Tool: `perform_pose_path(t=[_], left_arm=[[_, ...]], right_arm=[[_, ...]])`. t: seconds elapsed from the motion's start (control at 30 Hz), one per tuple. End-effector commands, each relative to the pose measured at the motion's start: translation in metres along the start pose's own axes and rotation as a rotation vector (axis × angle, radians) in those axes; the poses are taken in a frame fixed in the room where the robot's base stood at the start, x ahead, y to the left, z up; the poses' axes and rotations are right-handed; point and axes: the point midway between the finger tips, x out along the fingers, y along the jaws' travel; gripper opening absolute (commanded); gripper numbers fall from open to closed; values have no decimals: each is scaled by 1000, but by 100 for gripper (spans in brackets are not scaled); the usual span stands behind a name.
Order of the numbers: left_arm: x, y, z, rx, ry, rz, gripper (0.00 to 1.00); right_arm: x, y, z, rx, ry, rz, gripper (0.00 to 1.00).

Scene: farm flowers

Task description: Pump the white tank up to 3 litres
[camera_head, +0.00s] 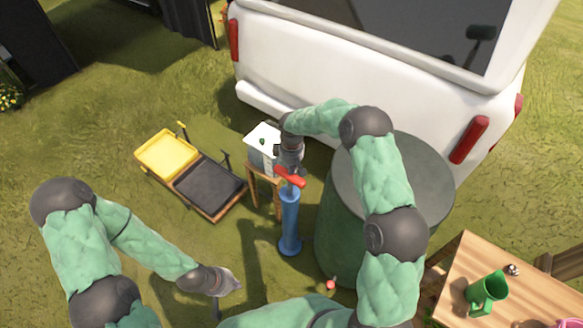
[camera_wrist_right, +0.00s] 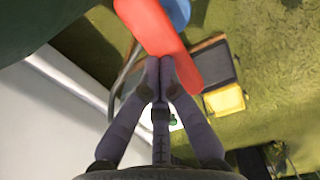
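The blue pump (camera_head: 289,222) stands upright on the grass. Its red handle (camera_head: 291,177) sits close above the top of the blue body. My right gripper (camera_head: 288,168) reaches down to the handle from above. In the right wrist view its two fingers (camera_wrist_right: 166,66) come together at the red handle (camera_wrist_right: 160,38) and look closed on it. The white tank (camera_head: 263,139) stands on a small wooden stool just behind the pump, partly hidden by my right gripper; its level cannot be read. My left gripper (camera_head: 230,284) hangs low at left, away from the pump, its fingers unclear.
A yellow tray (camera_head: 166,154) and a dark tray (camera_head: 208,188) lie left of the stool. A big green barrel (camera_head: 338,238) stands right of the pump. A white vehicle (camera_head: 340,70) is behind. A wooden table (camera_head: 525,300) holds a green jug (camera_head: 486,291).

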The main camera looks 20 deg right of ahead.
Motion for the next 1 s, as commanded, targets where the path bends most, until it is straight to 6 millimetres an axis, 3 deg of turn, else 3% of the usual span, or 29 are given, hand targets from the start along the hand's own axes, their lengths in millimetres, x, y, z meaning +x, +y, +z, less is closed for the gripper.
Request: perform_pose_path(t=[0.3,0.4,0.83,1.0], left_arm=[[33,-12,-1,0,0,0,0],[40,-14,-1,0,0,0,0],[39,-14,-2,0,0,0,0],[33,-12,-1,0,0,0,0]], right_arm=[[72,-2,1,-1,-4,-4,0],[87,-2,1,-1,-3,-3,0],[92,-2,2,-2,-5,-5,0],[80,-3,2,-1,-4,-4,0]])
